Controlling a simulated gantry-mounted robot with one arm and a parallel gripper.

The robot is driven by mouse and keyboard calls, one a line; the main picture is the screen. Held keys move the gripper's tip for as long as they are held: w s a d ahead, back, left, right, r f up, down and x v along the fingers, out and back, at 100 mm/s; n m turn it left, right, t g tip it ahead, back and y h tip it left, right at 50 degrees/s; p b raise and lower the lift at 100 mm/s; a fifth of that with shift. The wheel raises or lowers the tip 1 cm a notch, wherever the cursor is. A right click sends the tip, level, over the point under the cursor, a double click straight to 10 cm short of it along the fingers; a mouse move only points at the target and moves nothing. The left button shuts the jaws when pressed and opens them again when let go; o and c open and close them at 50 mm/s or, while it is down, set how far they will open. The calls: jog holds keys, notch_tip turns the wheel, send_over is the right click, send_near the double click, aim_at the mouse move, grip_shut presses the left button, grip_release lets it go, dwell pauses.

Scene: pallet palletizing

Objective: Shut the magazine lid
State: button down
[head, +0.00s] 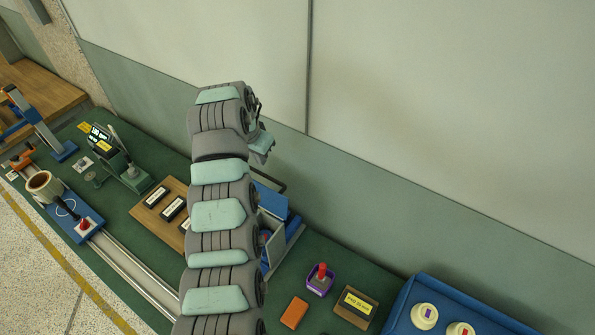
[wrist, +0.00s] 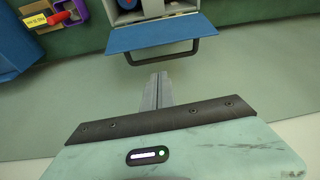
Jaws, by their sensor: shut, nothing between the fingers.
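The magazine (head: 273,248) stands behind my arm in the head view, partly hidden by it. Its blue lid (head: 271,200) stands open and raised on the wall side. In the wrist view the lid (wrist: 165,33) is a flat blue panel with a dark bar handle (wrist: 192,57) along its near edge. The pale magazine body (wrist: 155,10) shows beyond the lid, cut off by the top edge. My gripper (wrist: 160,76) is shut and empty, its tips just short of the handle and apart from it. In the head view my gripper (head: 261,148) is near the wall, above the lid.
A purple bin (head: 320,283) with a red item, an orange block (head: 294,313) and a labelled box (head: 355,307) lie right of the magazine. A blue tray (head: 402,308) holds round parts. A wooden board (head: 148,207) with dark labelled pieces lies left. The wall is close behind.

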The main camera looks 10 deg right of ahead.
aim_at(262, 188)
notch_tip(262, 188, down, 9)
jog(key=s+d+g+p, duration=0.1)
jog(key=p, duration=0.1)
jog(key=shift+s+d+m, duration=0.15)
jog(key=shift+d+m, duration=0.15)
jog(key=shift+d, duration=0.1)
jog(key=shift+r, duration=0.1)
jog(key=shift+s, duration=0.1)
dwell(0.5)
